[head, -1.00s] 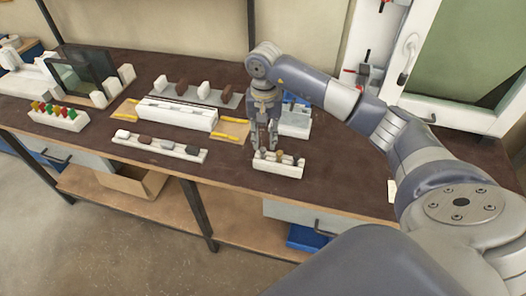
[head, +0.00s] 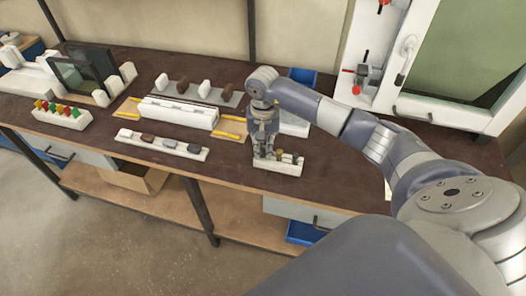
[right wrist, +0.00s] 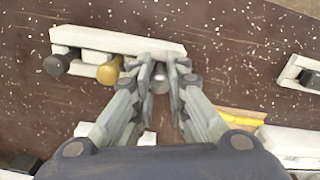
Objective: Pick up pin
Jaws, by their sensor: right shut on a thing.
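A white pin block (head: 285,168) lies near the front edge of the bench and also shows in the right wrist view (right wrist: 125,42). My right gripper (head: 263,154) points down over its left end in the head view. In the right wrist view, the right gripper's fingers (right wrist: 160,80) are shut on a grey pin (right wrist: 160,85), which the fingers partly hide. The grey pin appears to be still at the block. A gold-headed pin (right wrist: 108,72) and a dark-headed pin (right wrist: 56,65) stand beside it in the block. My left gripper is out of view.
A white strip with stones (head: 160,144) and a long white fixture (head: 177,112) lie to the left. A rack of coloured pieces (head: 62,118) stands further left. A blue bin (head: 302,76) is behind my right arm. The bench right of the block is mostly clear.

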